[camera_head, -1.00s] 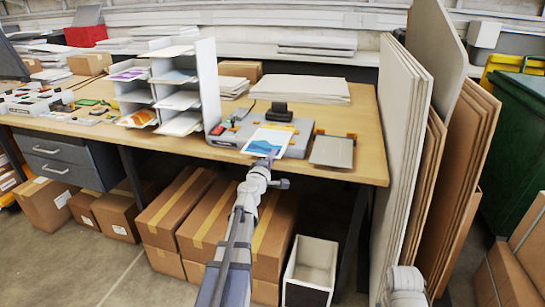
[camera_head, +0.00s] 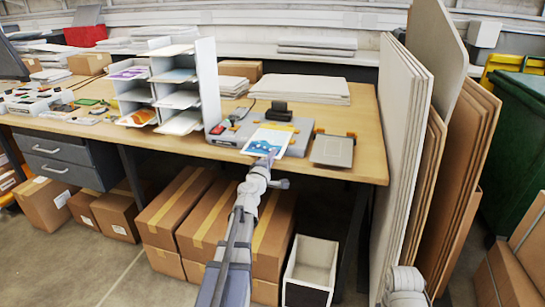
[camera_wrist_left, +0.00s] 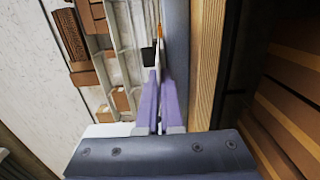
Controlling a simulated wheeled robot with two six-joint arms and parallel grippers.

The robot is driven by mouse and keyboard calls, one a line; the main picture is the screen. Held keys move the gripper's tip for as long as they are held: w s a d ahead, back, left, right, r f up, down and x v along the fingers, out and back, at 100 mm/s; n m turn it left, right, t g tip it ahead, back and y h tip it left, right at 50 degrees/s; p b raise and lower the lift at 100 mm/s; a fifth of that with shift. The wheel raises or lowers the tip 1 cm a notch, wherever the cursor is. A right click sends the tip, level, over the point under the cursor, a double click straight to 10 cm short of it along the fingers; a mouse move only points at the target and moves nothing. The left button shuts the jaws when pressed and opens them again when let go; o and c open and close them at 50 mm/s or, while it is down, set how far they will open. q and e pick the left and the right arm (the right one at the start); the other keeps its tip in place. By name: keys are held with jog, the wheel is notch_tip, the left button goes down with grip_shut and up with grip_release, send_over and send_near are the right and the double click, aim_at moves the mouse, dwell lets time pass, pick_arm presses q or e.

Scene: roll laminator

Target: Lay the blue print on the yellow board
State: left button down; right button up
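The blue print (camera_head: 268,139), a white-bordered sheet with blue artwork, lies at the front of the grey laminator on the bench in the head view. A narrow yellow-orange strip (camera_head: 280,126) shows behind its far edge; I cannot tell if this is the yellow board. My left gripper (camera_head: 268,158) is at the print's near edge and hides part of it. In the left wrist view its purple fingers (camera_wrist_left: 159,104) are close together with a narrow gap; whether the sheet is between them is unclear. My right gripper is out of view.
A white sorter (camera_head: 185,90) with sheets in its slots stands left of the laminator (camera_head: 222,136). A grey plate (camera_head: 332,151) with orange corners lies to its right. White sheets (camera_head: 300,88) are stacked behind. Tall boards (camera_head: 400,150) lean at the bench's right end.

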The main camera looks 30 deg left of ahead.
pick_arm(q)
jog(key=c, duration=1)
grip_release()
jog(key=shift+s, duration=0.1)
jog(key=v, duration=0.7)
jog(key=shift+s, duration=0.35)
